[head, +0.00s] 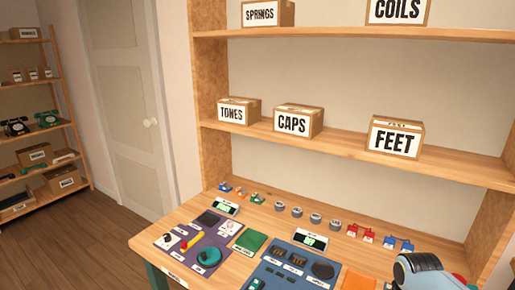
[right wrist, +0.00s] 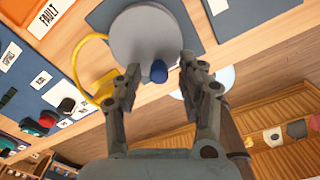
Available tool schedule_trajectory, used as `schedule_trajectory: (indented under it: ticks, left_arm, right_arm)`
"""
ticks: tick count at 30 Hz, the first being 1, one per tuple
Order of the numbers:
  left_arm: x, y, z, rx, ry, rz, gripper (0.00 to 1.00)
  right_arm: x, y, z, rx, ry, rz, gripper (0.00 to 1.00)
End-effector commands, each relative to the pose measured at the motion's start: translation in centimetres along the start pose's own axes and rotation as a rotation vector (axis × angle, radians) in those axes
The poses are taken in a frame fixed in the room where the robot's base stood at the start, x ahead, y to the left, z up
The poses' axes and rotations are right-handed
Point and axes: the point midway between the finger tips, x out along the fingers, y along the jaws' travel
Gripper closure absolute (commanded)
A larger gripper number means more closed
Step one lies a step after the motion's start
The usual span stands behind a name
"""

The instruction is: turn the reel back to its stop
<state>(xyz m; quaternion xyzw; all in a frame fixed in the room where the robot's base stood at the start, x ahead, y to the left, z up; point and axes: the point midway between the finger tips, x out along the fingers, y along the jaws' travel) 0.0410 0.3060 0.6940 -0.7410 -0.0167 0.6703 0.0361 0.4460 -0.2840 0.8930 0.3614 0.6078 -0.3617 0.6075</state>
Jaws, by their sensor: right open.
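In the right wrist view a round grey disc (right wrist: 150,38), which looks like the reel, sits on a dark blue panel. A small dark blue knob (right wrist: 158,71) stands out at its lower edge. My right gripper (right wrist: 161,66) is open, with one finger on each side of the knob; I cannot tell whether either finger touches it. In the head view only my right arm shows at the bottom right, and the reel is not clearly visible there. My left gripper is in neither view.
A yellow curved piece (right wrist: 80,68) lies beside the disc, left of the fingers. A "FAULT" label (right wrist: 47,14) is at the upper left. In the head view, the bench holds a purple panel (head: 190,247), a blue panel (head: 275,272) and small parts below boxed shelves (head: 345,143).

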Motion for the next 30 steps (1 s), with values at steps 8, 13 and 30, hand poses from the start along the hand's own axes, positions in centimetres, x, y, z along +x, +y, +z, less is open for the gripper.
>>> schedule_trajectory:
  ticks: [8,13,30]
  left_arm:
    - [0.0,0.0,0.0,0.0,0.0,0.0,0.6]
    - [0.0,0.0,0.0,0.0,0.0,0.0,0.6]
    - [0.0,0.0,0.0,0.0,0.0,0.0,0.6]
  right_arm:
    - [-2.5,0.0,0.0,0.0,-0.001,0.001,0.6]
    - [-4.0,0.0,0.0,0.001,-0.002,0.001,0.6]
    - [-7.3,-0.1,0.0,0.0,0.0,-0.001,0.6]
